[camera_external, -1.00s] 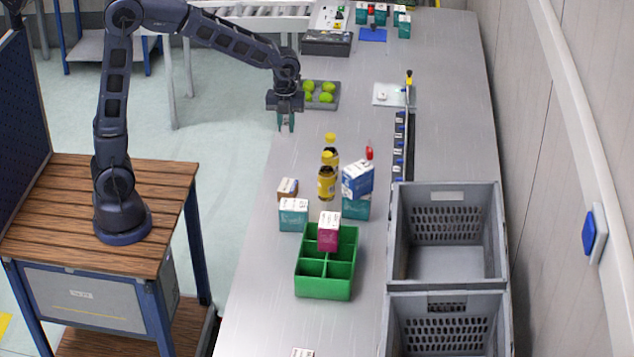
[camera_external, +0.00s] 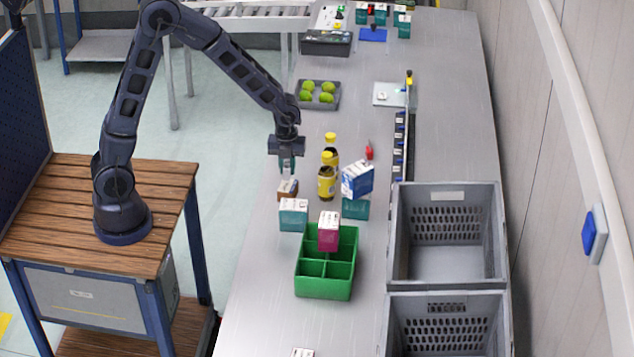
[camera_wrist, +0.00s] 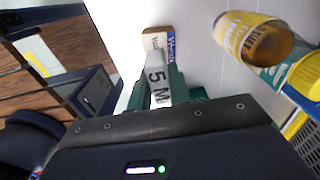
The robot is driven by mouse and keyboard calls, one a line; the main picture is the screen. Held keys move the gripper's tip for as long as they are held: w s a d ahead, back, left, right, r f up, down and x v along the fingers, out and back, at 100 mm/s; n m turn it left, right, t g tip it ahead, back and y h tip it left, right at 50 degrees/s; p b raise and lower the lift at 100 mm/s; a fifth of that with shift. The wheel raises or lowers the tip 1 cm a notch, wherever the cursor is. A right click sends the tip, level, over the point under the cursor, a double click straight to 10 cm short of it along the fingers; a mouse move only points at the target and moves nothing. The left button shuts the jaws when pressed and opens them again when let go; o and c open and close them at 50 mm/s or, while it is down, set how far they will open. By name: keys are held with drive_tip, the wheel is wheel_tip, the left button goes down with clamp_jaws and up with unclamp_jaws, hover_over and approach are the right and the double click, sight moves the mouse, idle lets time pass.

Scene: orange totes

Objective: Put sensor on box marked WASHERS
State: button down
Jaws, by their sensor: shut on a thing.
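My gripper (camera_external: 287,166) points down just above and behind a small brown box with a white top (camera_external: 288,189). In the wrist view its teal fingers (camera_wrist: 160,92) are shut on a small pale grey piece (camera_wrist: 158,88) with dark characters like "5 M"; I cannot tell for certain that it is the sensor. Beyond the fingers the brown box's white and blue label (camera_wrist: 158,42) shows, too small to read. Other boxes nearby are a teal one (camera_external: 293,215), a blue-and-white one (camera_external: 357,179) stacked on another teal one (camera_external: 355,208), and a magenta one (camera_external: 329,236). I cannot read WASHERS on any.
Two yellow-capped bottles (camera_external: 327,183) stand right of my gripper, one close in the wrist view (camera_wrist: 258,40). A green divided bin (camera_external: 323,287) holds up the magenta box. Grey crates (camera_external: 446,286) stand at right. A tray of green fruit (camera_external: 318,94) lies behind.

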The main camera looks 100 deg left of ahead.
sight(288, 175)
drive_tip(key=shift+f, duration=1.65)
drive_tip(key=shift+f, duration=0.1)
drive_tip(key=c, duration=1.3)
unclamp_jaws()
